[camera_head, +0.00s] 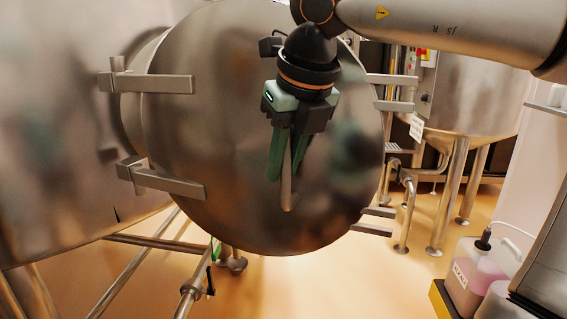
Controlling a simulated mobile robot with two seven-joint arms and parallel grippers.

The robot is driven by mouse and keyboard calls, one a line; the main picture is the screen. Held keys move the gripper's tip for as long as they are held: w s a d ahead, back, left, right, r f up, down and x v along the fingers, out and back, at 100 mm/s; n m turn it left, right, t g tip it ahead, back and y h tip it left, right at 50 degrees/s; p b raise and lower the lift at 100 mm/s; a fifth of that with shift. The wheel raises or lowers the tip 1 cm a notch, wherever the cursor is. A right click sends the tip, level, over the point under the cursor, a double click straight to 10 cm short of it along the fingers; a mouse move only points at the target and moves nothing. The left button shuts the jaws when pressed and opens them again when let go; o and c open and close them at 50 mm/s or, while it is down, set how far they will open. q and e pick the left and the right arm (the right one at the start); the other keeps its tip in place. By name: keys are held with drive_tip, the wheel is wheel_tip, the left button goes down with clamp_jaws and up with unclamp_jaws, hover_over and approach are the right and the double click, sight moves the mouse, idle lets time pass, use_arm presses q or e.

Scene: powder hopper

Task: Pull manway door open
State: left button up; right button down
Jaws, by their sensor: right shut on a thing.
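The manway door (215,130) is a round, shiny steel disc in the middle of the head view, on the side of a large steel vessel (50,130). Two hinge arms, an upper one (165,83) and a lower one (170,184), hold it at its left. My right gripper (285,177) hangs in front of the door, fingers pointing down. Its green fingers are shut on the door handle (287,196), a vertical bar whose lower end shows below the fingertips. The rest of the handle is hidden by the gripper. My left gripper is not in view.
Steel brackets (394,106) show at the door's right edge. Pipes and a valve (193,290) run below the door. Another steel tank on legs (480,95) stands at the back right. Plastic jugs (472,278) stand at the lower right. The floor (330,290) below the door is open.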

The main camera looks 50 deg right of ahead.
drive_tip(key=shift+s, duration=0.1)
drive_tip(key=c, duration=0.8)
unclamp_jaws()
drive_tip(key=p+v, duration=0.1)
drive_tip(key=v, duration=1.1)
drive_tip(key=shift+s+a+r+p, duration=0.15)
drive_tip(key=shift+r+p, duration=0.1)
drive_tip(key=shift+p, duration=0.15)
